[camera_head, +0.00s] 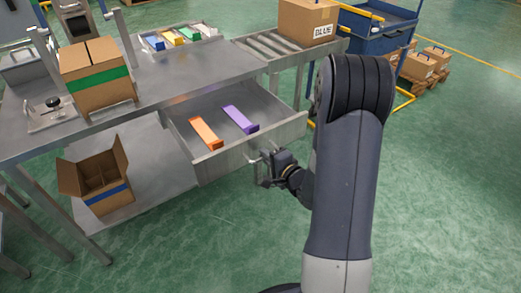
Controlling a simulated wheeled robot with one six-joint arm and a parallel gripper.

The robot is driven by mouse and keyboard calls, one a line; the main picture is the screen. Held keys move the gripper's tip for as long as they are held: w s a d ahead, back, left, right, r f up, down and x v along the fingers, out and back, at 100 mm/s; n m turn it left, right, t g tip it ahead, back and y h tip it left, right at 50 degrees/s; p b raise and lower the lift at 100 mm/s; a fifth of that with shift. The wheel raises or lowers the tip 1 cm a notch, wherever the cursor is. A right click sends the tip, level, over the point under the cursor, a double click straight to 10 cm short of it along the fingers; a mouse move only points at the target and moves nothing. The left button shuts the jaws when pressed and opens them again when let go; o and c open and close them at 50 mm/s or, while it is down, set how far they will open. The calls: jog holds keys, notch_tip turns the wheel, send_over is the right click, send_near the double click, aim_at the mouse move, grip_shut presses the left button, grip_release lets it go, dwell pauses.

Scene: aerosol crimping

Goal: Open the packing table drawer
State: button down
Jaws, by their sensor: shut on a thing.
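The packing table (200,75) is a grey metal table at the left and middle. Its drawer (235,153) is pulled out toward the front right and stands open. An orange block (206,134) and a purple block (240,120) lie inside the drawer. The drawer handle (256,160) is on the front panel. My gripper (263,170) is at the handle and shut on it. The fingertips are small and partly hidden by my gripper body. My arm comes in from the lower right.
A closed carton with a green band (97,88) stands on the table. An open box with a blue band (103,190) sits on the lower shelf. A roller conveyor (270,44) carries a box marked BLUE (303,18). A blue cart (375,40) stands behind.

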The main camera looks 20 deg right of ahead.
jog(key=shift+s+d, duration=0.1)
jog(key=shift+s, duration=0.25)
jog(key=c, duration=1.6)
grip_release()
jog(key=p+v, duration=0.1)
jog(key=v, duration=0.9)
jog(key=shift+s+d, duration=0.15)
jog(key=shift+s, duration=0.2)
jog(key=shift+w, duration=0.1)
jog(key=b+x, duration=0.1)
jog(key=x, duration=1)
jog(key=shift+r, duration=0.1)
